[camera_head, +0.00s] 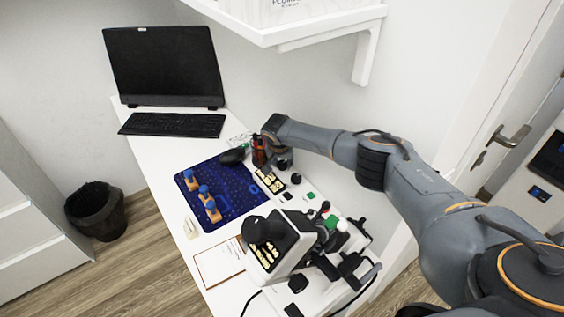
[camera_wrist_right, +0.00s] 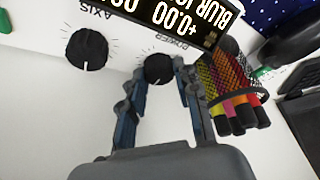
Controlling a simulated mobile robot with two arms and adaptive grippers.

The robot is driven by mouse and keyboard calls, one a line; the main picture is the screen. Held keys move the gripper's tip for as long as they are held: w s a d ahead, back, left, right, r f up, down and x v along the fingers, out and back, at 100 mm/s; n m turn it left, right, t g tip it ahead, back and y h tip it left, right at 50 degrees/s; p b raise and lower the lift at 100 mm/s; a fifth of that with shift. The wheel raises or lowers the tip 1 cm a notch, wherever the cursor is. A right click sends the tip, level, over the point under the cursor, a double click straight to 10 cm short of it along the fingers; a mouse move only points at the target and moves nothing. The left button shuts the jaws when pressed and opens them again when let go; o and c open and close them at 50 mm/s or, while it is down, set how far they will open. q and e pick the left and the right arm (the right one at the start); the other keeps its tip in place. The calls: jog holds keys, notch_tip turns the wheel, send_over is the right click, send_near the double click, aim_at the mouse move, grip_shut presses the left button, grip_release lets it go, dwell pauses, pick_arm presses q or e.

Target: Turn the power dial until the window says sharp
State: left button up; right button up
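The power dial (camera_wrist_right: 158,68) is a black knob with a white pointer mark, on a white panel beside the printed word POWER. The window (camera_wrist_right: 180,18) above it is black with white text, partly cut off, reading BLUR and +0.00. A second black dial (camera_wrist_right: 87,49), marked AXIS, is to the left. My right gripper (camera_wrist_right: 159,70) has its fingers apart, one on each side of the power dial; I cannot tell whether they touch it. In the head view this gripper (camera_head: 281,160) is beside the small lit window (camera_head: 270,181). My left gripper is not in view.
A mesh cup of coloured pens (camera_wrist_right: 232,85) stands close right of the right finger. A black mouse (camera_head: 233,156), a blue mat (camera_head: 236,191) with wooden-and-blue pieces, and a larger white-and-black instrument (camera_head: 283,246) crowd the white desk. A shelf (camera_head: 300,28) overhangs the back.

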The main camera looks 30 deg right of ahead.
grip_shut()
jog(key=shift+s+n+p, duration=0.1)
jog(key=shift+n+p, duration=0.2)
jog(key=shift+p, duration=0.05)
jog(key=shift+n+y+p, duration=0.3)
jog(key=shift+n+p, duration=0.05)
jog(key=shift+n, duration=0.15)
jog(key=shift+d+f+n+t+y, duration=0.1)
jog(key=shift+n+t+y, duration=0.45)
jog(key=shift+n, duration=1.45)
jog(key=o, duration=0.7)
grip_release()
jog(key=shift+o, duration=0.2)
